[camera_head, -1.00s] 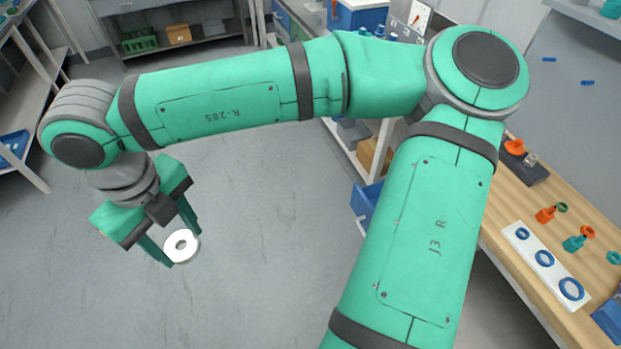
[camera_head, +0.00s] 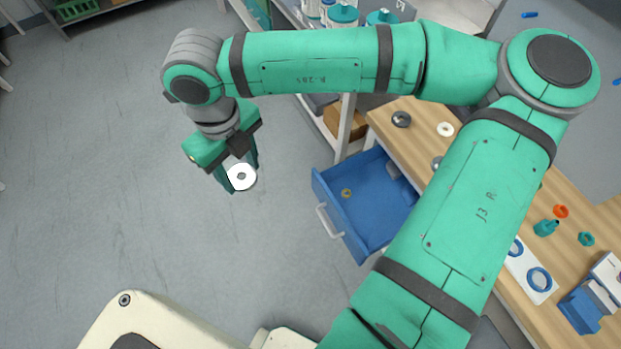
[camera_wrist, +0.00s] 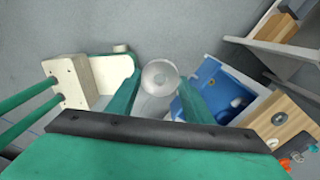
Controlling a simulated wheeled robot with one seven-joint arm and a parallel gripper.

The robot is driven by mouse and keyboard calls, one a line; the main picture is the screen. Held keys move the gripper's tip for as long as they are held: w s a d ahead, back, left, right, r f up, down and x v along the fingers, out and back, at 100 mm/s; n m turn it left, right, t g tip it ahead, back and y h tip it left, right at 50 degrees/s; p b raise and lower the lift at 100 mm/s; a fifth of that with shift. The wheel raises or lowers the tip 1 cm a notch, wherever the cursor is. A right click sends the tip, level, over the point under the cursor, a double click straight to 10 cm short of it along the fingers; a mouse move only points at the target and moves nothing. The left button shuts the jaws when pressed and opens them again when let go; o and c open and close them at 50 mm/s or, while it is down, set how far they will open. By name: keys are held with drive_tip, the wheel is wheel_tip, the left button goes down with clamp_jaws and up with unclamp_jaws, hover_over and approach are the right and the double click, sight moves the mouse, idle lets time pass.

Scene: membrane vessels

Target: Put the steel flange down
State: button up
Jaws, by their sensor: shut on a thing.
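In the wrist view the flange (camera_wrist: 159,74) sits between the tips of my two green fingers (camera_wrist: 160,82). The fingers hide part of its sides.
A dark ring (camera_head: 401,119) and a white ring (camera_head: 445,129) lie on the bench. Bare floor (camera_head: 90,170) is at left.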

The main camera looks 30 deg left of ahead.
drive_tip(key=w+d+f+m, duration=0.2)
drive_tip(key=w+d+f, duration=0.45)
drive_tip(key=d, duration=0.25)
drive_tip(key=d+f+m, duration=0.2)
drive_tip(key=d+f, duration=0.4)
drive_tip(key=d, duration=0.3)
drive_tip(key=w+d+f+m, duration=0.15)
drive_tip(key=d+f, duration=0.35)
drive_tip(key=d, duration=0.5)
drive_tip(key=d+f+m, duration=0.2)
drive_tip(key=d+f, duration=0.4)
drive_tip(key=d, duration=0.3)
hover_over(365, 224)
drive_tip(key=f, duration=0.9)
drive_tip(key=shift+s+d+f, duration=0.1)
drive_tip(key=shift+d+f, duration=0.1)
drive_tip(key=shift+d, duration=0.05)
drive_tip(key=shift+w+a+f, duration=0.2)
drive_tip(key=shift+a+f, duration=0.05)
drive_tip(key=shift+f, duration=1.65)
drive_tip(key=shift+f, duration=0.1)
